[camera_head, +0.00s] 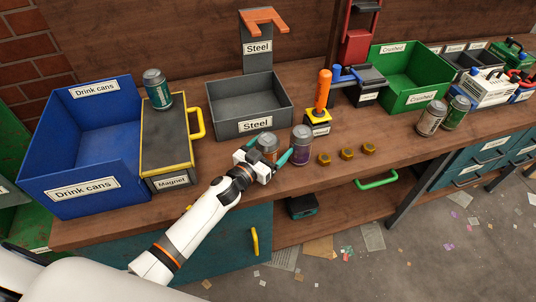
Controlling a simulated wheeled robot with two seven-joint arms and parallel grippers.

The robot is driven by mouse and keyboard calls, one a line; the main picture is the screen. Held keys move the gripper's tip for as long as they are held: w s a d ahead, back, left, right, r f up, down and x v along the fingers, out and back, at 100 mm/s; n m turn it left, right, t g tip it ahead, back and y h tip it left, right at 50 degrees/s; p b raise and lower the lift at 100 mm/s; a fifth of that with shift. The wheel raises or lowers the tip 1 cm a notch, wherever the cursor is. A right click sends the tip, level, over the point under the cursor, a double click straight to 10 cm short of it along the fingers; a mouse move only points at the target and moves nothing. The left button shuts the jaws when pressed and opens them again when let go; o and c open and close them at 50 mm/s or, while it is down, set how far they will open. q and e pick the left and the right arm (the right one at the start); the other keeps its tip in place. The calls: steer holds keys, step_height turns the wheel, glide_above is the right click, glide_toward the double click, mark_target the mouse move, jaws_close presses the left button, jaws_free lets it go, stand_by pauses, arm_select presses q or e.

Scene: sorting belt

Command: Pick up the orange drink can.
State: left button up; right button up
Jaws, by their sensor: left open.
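The orange drink can (267,142) stands on the wooden bench in front of the dark Steel bin, its lower part hidden behind my gripper. My left gripper (264,158) is open and right at the can, on its near side. One teal finger shows on the can's right side, between it and a purple can (301,147). I cannot tell whether the fingers touch the can. My right gripper is not in view.
The purple can stands close on the right, with several brass nuts (347,153) beyond it. Behind are the Steel bin (255,126) and an orange-handled tool (322,92). A blue Drink cans bin (83,190) and yellow-edged Magnet box (166,150) stand left.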

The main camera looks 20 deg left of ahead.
arm_select(q)
steer(key=shift+s, duration=0.1)
steer(key=c, duration=1)
